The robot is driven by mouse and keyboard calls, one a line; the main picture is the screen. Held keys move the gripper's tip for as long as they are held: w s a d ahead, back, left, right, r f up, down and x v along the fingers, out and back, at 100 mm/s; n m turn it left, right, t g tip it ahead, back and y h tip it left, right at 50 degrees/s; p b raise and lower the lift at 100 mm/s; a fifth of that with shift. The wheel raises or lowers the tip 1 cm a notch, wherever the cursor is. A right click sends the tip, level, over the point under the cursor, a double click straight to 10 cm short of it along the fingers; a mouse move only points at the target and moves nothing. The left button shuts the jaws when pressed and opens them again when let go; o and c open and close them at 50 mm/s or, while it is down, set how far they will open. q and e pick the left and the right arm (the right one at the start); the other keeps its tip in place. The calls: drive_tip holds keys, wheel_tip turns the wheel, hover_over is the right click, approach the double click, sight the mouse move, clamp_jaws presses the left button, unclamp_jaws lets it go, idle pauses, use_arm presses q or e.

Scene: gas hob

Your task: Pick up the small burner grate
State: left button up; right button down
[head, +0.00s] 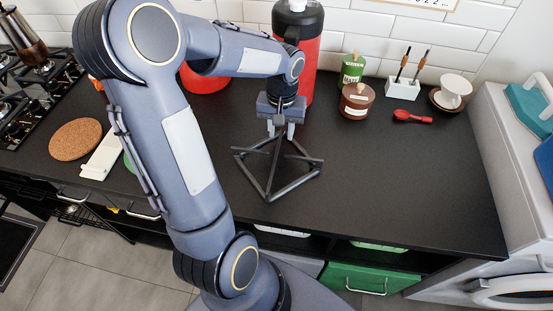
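The small burner grate (288,189) is a dark square metal frame with prongs. It is over the black worktop to the right of the hob, with one corner toward the front edge. My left gripper (281,136) points down at the far side of the grate. Its two pale fingers are apart, and a dark part of the grate shows between or in front of them. I cannot tell whether they grip it, or whether the grate rests on the worktop. My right gripper is not in view.
The gas hob (36,100) is at far left, beside a cork mat (76,139). A red and black bottle (308,66) stands behind my gripper. The worktop's front right is clear.

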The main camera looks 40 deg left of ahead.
use_arm(q)
clamp_jaws()
idle(1.4)
